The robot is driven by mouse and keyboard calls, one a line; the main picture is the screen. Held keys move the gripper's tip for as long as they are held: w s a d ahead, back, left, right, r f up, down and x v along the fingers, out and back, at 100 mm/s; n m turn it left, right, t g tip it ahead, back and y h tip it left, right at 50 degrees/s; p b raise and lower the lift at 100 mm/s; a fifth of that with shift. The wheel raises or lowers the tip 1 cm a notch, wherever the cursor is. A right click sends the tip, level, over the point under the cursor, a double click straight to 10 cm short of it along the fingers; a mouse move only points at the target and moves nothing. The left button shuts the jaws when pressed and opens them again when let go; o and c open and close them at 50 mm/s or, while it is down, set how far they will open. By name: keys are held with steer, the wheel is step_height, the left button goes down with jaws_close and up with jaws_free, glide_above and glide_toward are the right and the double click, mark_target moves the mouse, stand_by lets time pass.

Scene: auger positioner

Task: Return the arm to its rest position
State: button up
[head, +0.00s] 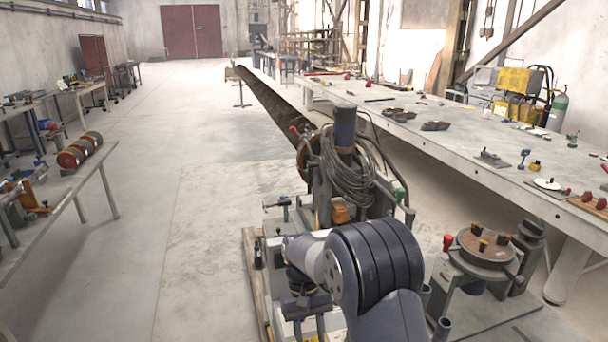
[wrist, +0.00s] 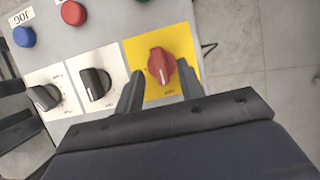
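My gripper (wrist: 160,68) is open in the wrist view, with one dark finger on either side of a red rotary knob (wrist: 161,66). Gaps show between the knob and both fingers; how far the tips stand from the panel I cannot tell. The knob sits on a yellow plate (wrist: 137,49) on a grey control panel (wrist: 105,29). In the head view my arm bends down over the machine in front of me, and its links mostly hide the gripper and the panel.
Two black selector knobs (wrist: 95,84) (wrist: 45,97) and blue (wrist: 24,36), red (wrist: 74,13) and green buttons share the panel. Beside my arm stand a cable-wrapped post (head: 344,130) and a round turntable (head: 484,249). A long bench (head: 470,140) runs right; open floor (head: 150,240) lies left.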

steer(key=shift+x, duration=1.1)
steer(key=shift+r, duration=0.1)
steer(key=b+v, duration=0.1)
steer(key=v, duration=1)
steer(key=p+x, duration=0.1)
steer(key=x, duration=1)
steer(key=shift+s, duration=0.1)
steer(key=m+y, duration=0.1)
steer(key=m, duration=0.3)
steer(key=shift+d+y, duration=0.1)
steer(key=shift+y, duration=0.3)
steer(key=m+y, duration=0.1)
steer(key=m, duration=0.4)
steer(key=shift+d+y, duration=0.1)
steer(key=shift+y, duration=0.3)
steer(key=shift+t, duration=0.3)
